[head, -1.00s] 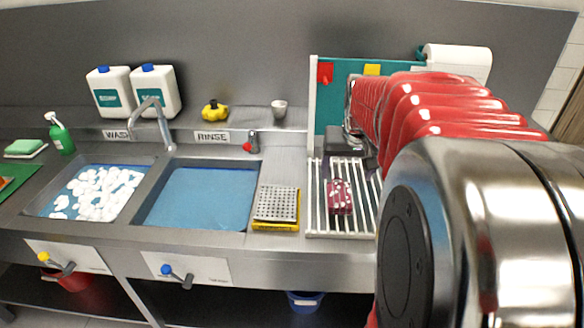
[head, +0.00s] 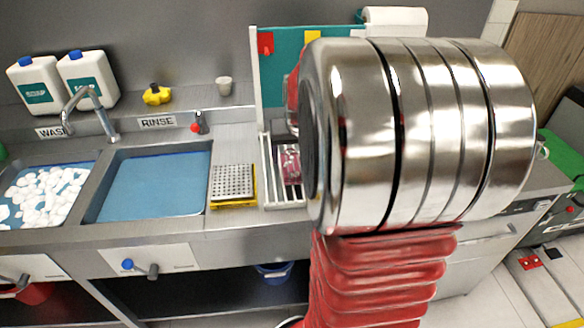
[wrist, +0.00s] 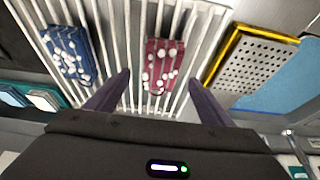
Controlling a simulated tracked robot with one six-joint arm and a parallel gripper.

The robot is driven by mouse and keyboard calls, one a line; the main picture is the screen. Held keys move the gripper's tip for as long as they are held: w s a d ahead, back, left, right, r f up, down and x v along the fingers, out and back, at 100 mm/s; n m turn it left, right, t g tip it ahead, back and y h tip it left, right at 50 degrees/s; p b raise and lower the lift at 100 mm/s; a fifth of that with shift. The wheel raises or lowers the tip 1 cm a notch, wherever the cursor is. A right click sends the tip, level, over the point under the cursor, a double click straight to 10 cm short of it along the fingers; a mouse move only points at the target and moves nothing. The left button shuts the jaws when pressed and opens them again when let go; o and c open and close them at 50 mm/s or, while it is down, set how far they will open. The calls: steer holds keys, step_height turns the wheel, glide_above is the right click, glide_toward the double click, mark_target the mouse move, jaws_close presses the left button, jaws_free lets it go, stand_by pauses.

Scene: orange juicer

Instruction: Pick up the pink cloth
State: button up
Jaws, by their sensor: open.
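The pink cloth (wrist: 160,66) is a dark pink folded piece with white spots or suds on it, lying on the white slatted rack (wrist: 118,60). In the head view the cloth (head: 291,166) is partly hidden behind my arm. My gripper (wrist: 159,78) is open in the wrist view, its two dark fingers apart on either side of the cloth's near part in the picture. Nothing is between the fingers that looks gripped, and I cannot tell the height gap to the cloth. The head view does not show the fingers.
A blue spotted cloth (wrist: 68,54) lies on the same rack. A perforated metal plate with a yellow edge (wrist: 258,62) lies beside the rack. The blue rinse basin (head: 155,185) is left of it. A teal panel (head: 275,75) stands behind the rack.

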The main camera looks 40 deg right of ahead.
mark_target(293, 164)
steer(key=shift+x, duration=2.55)
steer(key=shift+w+a, duration=0.1)
steer(key=shift+c, duration=0.3)
steer(key=c, duration=1.1)
